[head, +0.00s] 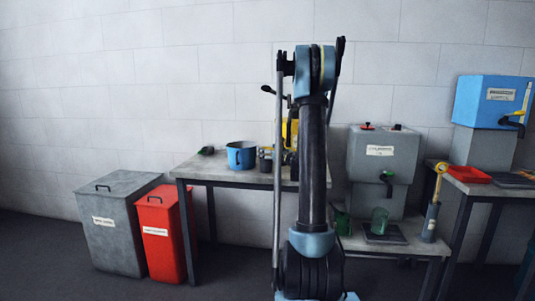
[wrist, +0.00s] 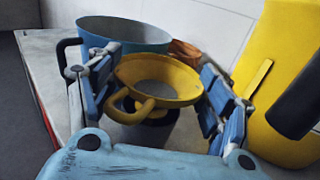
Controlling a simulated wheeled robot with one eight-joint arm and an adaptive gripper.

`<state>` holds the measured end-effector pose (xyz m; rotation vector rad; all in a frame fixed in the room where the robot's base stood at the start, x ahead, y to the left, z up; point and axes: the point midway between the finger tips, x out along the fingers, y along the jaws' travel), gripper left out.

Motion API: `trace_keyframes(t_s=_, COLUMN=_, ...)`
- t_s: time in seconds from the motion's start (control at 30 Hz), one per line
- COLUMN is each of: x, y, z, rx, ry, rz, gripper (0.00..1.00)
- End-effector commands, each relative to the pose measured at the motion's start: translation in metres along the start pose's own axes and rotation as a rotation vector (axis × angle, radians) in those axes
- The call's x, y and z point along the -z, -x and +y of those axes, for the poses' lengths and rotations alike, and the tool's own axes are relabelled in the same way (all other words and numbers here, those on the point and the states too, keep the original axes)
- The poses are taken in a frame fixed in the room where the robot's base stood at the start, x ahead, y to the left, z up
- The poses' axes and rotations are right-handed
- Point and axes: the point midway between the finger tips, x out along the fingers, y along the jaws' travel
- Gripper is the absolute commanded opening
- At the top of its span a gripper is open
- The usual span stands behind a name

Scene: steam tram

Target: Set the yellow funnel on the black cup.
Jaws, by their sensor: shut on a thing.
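The yellow funnel (wrist: 188,82) is between the blue fingers of my gripper (wrist: 158,72) in the wrist view, wide mouth up, with its loop handle towards the camera. My gripper is shut on it. A dark round thing, probably the black cup (wrist: 154,119), shows partly under the funnel, above the grey table top. The funnel hides most of it, and I cannot tell whether the two touch. In the head view, my arm hides the gripper and funnel; small dark items (head: 265,160) stand right of the blue pot.
The blue pot (wrist: 125,33) stands just behind the funnel on the grey table (head: 215,172). An orange-brown vessel (wrist: 186,51) is behind it. A large yellow container (wrist: 283,70) with a black cylinder (wrist: 300,103) stands close on the right. The table's left side has free room.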

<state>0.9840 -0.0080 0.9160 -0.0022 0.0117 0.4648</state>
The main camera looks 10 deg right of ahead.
Motion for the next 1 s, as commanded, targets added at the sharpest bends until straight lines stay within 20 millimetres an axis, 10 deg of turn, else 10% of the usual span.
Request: trace_keyframes(t_s=1.0, x=0.018, y=0.0, z=0.001, rx=0.0, ry=0.0, rz=0.0, gripper=0.48)
